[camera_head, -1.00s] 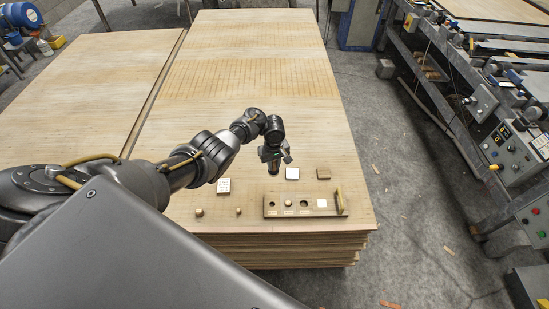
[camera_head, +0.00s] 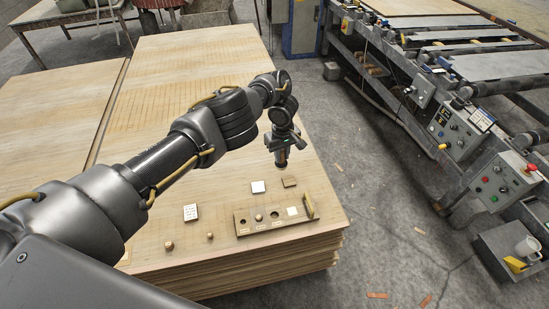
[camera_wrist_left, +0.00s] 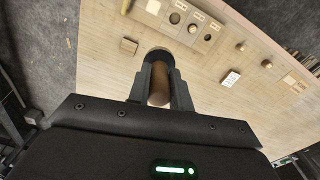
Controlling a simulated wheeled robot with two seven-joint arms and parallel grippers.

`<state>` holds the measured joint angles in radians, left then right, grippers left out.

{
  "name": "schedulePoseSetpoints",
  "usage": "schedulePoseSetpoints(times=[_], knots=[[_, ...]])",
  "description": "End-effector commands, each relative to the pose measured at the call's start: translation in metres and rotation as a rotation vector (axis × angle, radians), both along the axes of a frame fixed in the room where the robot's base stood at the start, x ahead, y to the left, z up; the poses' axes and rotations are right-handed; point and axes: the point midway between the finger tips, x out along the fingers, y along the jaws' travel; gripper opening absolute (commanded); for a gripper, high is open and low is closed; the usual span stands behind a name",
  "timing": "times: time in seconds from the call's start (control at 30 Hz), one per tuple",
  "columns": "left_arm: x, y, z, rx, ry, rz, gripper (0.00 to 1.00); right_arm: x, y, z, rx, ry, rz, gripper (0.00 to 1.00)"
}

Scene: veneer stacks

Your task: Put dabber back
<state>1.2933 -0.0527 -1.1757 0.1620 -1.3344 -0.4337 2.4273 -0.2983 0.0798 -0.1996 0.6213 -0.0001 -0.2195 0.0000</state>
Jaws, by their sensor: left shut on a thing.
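My left gripper (camera_head: 284,146) is shut on the dabber (camera_head: 281,158), a dark, roughly upright cylinder held above the veneer stack. In the left wrist view, the dabber (camera_wrist_left: 160,86) shows as a brown cylinder between the fingers (camera_wrist_left: 160,92); its far end is hard to make out. A wooden rack (camera_head: 252,232) lies near the stack's front edge, in front of the gripper. It has round holes, a small knob (camera_head: 259,217), a white square (camera_head: 292,211) and an upright wooden piece (camera_head: 309,206) at its right end. My right gripper is out of view.
A white tile (camera_head: 258,187) and a brown block (camera_head: 290,182) lie behind the rack. A marked white card (camera_head: 190,212) and two small knobs (camera_head: 169,245) (camera_head: 210,236) lie to its left. A machine with control boxes (camera_head: 457,131) stands right, across the floor.

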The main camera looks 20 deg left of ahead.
Motion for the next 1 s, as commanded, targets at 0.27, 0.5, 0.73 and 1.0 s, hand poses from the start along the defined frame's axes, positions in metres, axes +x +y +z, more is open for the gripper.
schedulePoseSetpoints(times=[0.27,0.5,0.73,1.0], knots=[[-0.008,-0.020,0.033,0.005,-0.002,-0.119,0.00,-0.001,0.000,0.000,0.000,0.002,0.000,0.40],[-0.028,-0.044,0.100,0.009,-0.003,-0.415,0.00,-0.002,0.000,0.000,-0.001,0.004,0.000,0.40],[-0.074,-0.071,0.169,0.006,0.004,-1.009,0.00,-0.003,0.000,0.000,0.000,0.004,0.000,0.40],[-0.138,-0.027,0.179,0.003,0.004,-1.456,0.00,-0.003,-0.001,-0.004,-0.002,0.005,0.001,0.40]])
